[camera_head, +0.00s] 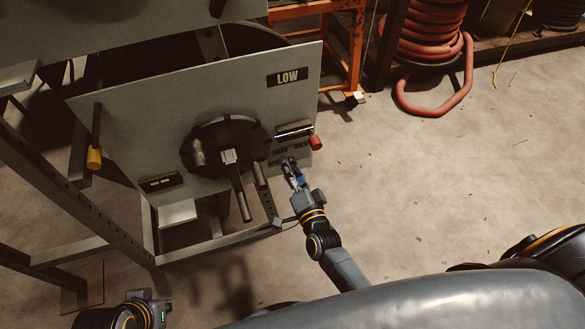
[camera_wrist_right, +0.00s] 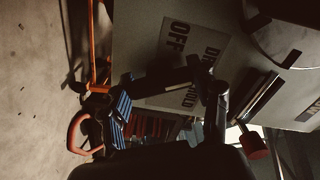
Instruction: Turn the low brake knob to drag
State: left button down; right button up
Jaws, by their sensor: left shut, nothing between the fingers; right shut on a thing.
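The lower panel (camera_head: 150,115) carries a LOW label (camera_head: 288,77). My right gripper (camera_head: 289,168) is at this panel's right edge, below the red-tipped lever. It is shut on the low brake knob, which its fingers mostly hide, so I cannot read the knob's setting. In the right wrist view, the fingers (camera_wrist_right: 165,95) are in front of a label plate (camera_wrist_right: 192,58) with OFF, a partly covered word starting with DR, and a partly covered HOLD. My left gripper (camera_head: 150,306) is at the bottom left, shut and empty, away from the panel.
A reel hub (camera_head: 229,155) with a crank handle (camera_head: 240,190) is left of my right gripper. The red-tipped lever (camera_head: 316,142) is just above it. A yellow-tipped lever (camera_head: 94,157) is at the left. Red hose (camera_head: 430,45) is coiled behind; the floor at right is clear.

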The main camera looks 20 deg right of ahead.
jog(key=o, duration=1.2)
jog(key=shift+c, duration=0.2)
jog(key=s, duration=1.2)
jog(key=shift+d, duration=0.2)
jog(key=shift+a, duration=0.1)
